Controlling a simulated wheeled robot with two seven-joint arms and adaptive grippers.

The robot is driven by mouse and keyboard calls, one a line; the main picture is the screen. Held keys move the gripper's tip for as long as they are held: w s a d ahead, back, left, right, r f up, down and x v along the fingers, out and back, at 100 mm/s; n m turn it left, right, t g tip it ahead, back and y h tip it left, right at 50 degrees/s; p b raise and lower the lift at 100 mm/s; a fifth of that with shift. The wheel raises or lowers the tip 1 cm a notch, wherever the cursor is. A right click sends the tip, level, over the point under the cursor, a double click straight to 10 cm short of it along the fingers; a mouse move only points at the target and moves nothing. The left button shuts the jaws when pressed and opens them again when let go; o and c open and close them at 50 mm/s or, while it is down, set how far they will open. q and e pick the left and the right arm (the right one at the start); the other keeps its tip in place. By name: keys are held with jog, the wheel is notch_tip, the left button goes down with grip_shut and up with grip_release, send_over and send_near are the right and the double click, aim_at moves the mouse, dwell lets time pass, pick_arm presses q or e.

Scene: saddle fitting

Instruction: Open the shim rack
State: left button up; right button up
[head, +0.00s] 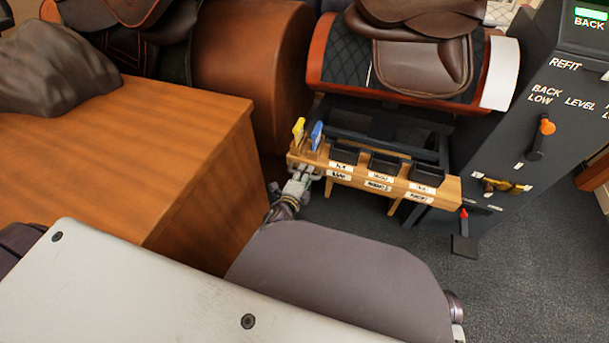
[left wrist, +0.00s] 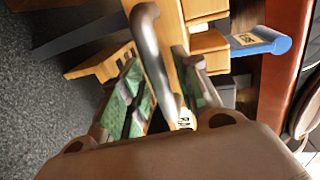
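The shim rack (head: 372,182) is a light wooden unit with black trays and white labels along its front, below the saddle stand in the head view. A yellow tag (head: 298,130) and a blue tag (head: 316,135) stand at its left end. My left gripper (head: 300,183) is at the rack's left front end. In the left wrist view, a curved grey metal handle (left wrist: 153,58) runs between its green-padded fingers (left wrist: 158,90), which are apart on either side of it. I cannot tell whether either finger touches the handle. My right gripper is not in view.
A wooden desk (head: 190,160) with a dark grey lump (head: 55,65) stands left. Brown saddles (head: 425,60) are behind the rack. A dark control post (head: 540,120) with levers stands right. Grey carpet (head: 375,222) is clear in front of the rack.

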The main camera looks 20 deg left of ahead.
aim_at(309, 152)
pick_arm(q)
jog(key=shift+r, duration=0.2)
dwell(0.3)
jog(key=shift+w+r, duration=0.15)
jog(key=shift+r, duration=0.85)
jog(key=shift+w+r, duration=0.15)
jog(key=shift+r, duration=0.85)
jog(key=o, duration=0.7)
notch_tip(309, 152, up, 3)
jog(key=shift+w+r, duration=0.15)
jog(key=shift+c, duration=0.2)
jog(key=shift+o, duration=1.3)
notch_tip(309, 152, up, 2)
jog(key=shift+a+r, duration=0.1)
jog(key=shift+s+r, duration=0.25)
jog(key=shift+r, duration=0.2)
jog(key=shift+c, duration=0.9)
jog(key=shift+s, duration=0.25)
jog(key=c, duration=0.5)
jog(key=shift+f, duration=0.1)
jog(key=shift+c, duration=1.2)
jog(key=shift+f, duration=0.2)
